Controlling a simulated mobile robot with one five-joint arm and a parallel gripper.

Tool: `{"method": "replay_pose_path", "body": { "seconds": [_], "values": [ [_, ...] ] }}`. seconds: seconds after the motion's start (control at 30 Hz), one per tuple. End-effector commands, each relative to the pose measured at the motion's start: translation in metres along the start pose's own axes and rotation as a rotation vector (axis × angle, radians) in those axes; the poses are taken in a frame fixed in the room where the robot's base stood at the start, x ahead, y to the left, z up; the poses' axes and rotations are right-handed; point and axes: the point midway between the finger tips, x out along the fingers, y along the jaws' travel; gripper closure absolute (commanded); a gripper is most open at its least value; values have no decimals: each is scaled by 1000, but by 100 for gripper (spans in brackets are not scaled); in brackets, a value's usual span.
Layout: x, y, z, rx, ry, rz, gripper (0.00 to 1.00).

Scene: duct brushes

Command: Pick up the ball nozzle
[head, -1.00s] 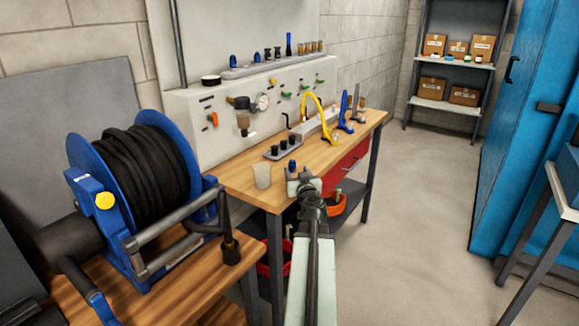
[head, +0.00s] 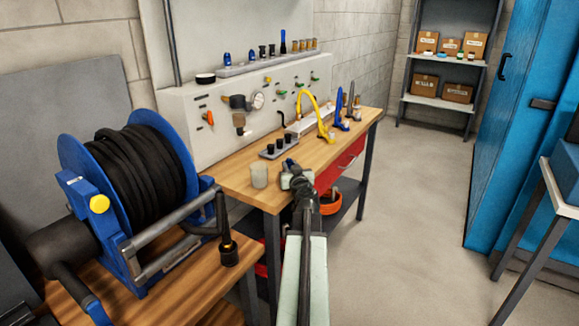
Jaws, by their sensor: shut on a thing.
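My gripper (head: 293,178) is at the end of my outstretched arm, over the near edge of the wooden workbench (head: 228,184). It is shut on a small dark blue piece, which I take to be the ball nozzle (head: 290,162). Only the nozzle's top shows above the jaws, and it looks slightly tilted. Its lower part is hidden by the gripper, and I cannot tell whether it is clear of the bench top.
A translucent cup (head: 259,176) stands just left of my gripper. Behind are a grey holder (head: 266,154) with black pieces and a yellow curved tool (head: 322,118). A shelf strip (head: 235,70) holds several nozzles. A hose reel (head: 75,150) stands at left.

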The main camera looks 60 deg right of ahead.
Motion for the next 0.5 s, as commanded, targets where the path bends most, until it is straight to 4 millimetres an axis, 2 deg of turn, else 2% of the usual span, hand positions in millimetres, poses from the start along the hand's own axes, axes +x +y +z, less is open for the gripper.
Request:
{"method": "replay_pose_path", "body": {
  "seconds": [0.17, 0.5],
  "values": [
    [-1, 0, -20, 0, 0, 0, 100],
    [-4, 0, -91, 0, 0, 0, 100]
  ]
}}
